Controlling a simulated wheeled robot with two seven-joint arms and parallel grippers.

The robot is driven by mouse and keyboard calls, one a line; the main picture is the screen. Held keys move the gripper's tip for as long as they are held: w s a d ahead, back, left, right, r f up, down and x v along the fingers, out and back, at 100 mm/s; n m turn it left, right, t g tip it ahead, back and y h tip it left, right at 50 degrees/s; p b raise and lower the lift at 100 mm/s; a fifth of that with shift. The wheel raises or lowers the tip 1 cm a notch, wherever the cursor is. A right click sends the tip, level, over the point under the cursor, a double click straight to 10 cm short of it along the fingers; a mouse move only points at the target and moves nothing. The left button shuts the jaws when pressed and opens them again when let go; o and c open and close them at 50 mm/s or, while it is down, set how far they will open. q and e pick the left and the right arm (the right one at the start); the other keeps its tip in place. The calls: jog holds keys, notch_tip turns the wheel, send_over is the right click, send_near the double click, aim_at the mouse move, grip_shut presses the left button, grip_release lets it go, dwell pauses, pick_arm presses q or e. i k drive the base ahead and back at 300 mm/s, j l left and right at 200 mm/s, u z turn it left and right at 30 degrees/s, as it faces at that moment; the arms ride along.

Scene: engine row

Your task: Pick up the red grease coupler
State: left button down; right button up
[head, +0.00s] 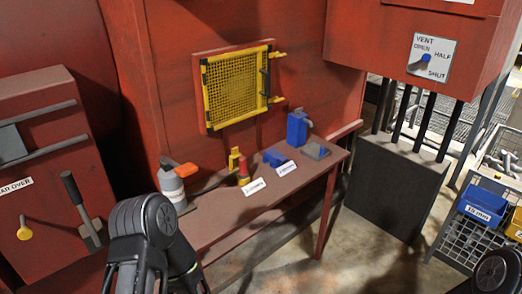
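A small upright red part with a yellow lower end (243,172), which looks like the red grease coupler, stands on the narrow bench (225,222) beside a yellow fitting (234,158). A white label card (254,185) is just in front of it. Its fine shape is too small to tell. A black link of my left arm rises at the lower left, in front of the bench's near end. Part of my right arm shows at the bottom right corner. Neither gripper's fingers show, and both arms' visible parts are apart from the coupler.
A grey can with an orange top (173,182) stands left of the coupler. A blue block (275,157), a second card (285,168), a blue container (298,127) and a grey-blue piece (315,151) are right. A yellow mesh panel (237,87) hangs above.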

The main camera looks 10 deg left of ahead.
aim_at(243, 174)
jog(key=i+l+u, duration=0.2)
jog(key=i+l, duration=0.25)
jog(key=i+l+u, duration=0.2)
jog(key=i+l, duration=0.25)
jog(key=i+l+u, duration=0.2)
jog(key=i+l, duration=0.15)
jog(key=l, duration=0.3)
